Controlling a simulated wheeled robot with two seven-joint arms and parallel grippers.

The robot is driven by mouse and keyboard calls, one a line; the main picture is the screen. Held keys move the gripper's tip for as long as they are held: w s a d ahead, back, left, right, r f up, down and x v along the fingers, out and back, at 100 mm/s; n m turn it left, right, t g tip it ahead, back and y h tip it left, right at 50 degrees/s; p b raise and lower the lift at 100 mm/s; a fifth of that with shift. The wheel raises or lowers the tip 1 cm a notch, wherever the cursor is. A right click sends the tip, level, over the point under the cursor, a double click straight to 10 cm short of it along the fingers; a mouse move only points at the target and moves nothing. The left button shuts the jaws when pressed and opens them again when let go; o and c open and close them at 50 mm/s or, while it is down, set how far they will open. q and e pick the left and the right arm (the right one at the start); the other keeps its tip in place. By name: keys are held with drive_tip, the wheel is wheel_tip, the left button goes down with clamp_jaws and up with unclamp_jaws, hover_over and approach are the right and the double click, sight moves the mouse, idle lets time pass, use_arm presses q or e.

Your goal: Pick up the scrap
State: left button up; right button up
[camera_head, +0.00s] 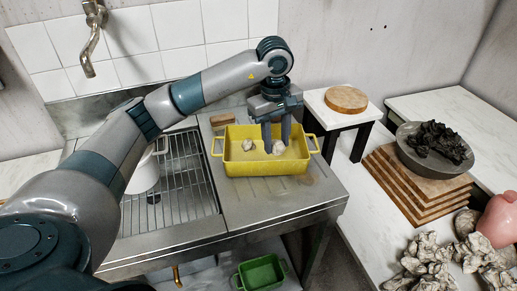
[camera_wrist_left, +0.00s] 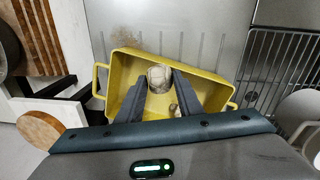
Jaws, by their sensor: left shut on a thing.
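Two pale, crumpled lumps of scrap are in the yellow two-handled tub (camera_head: 265,168) on the steel drainboard. My left gripper (camera_head: 277,145) reaches down into the tub from above. It is shut on the right-hand scrap (camera_head: 279,149), which sits between its fingertips. In the left wrist view this held scrap (camera_wrist_left: 160,79) shows between the two dark fingers, inside the yellow tub (camera_wrist_left: 125,62). I cannot tell whether it still touches the tub floor. The other scrap (camera_head: 248,145) lies apart to the left; in the wrist view it is partly hidden by a finger (camera_wrist_left: 175,109). My right gripper is not in view.
A sink with a wire rack (camera_head: 185,185) and a white pot (camera_head: 145,174) is on the left. A green tub (camera_head: 262,273) sits below. On the right are a round wooden board (camera_head: 346,98), a grey bowl (camera_head: 408,157) of dark lumps on stacked boards, and pale crumpled lumps (camera_head: 432,260).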

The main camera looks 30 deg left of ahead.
use_arm(q)
drive_tip(key=d, duration=0.1)
drive_tip(key=d+r, duration=0.2)
drive_tip(key=shift+w+b, duration=0.3)
idle(0.5)
drive_tip(key=s+d+f+m, duration=0.2)
drive_tip(key=s+f+m, duration=0.1)
drive_tip(key=s+m, duration=0.3)
drive_tip(key=s+d+f+m, duration=0.2)
drive_tip(key=s+m, duration=0.3)
drive_tip(key=s, duration=0.4)
drive_tip(key=shift+s+d+f+m+g, duration=0.2)
drive_tip(key=shift+s+f+m+g, duration=0.15)
drive_tip(key=shift+f, duration=0.35)
drive_tip(key=shift+w, duration=0.1)
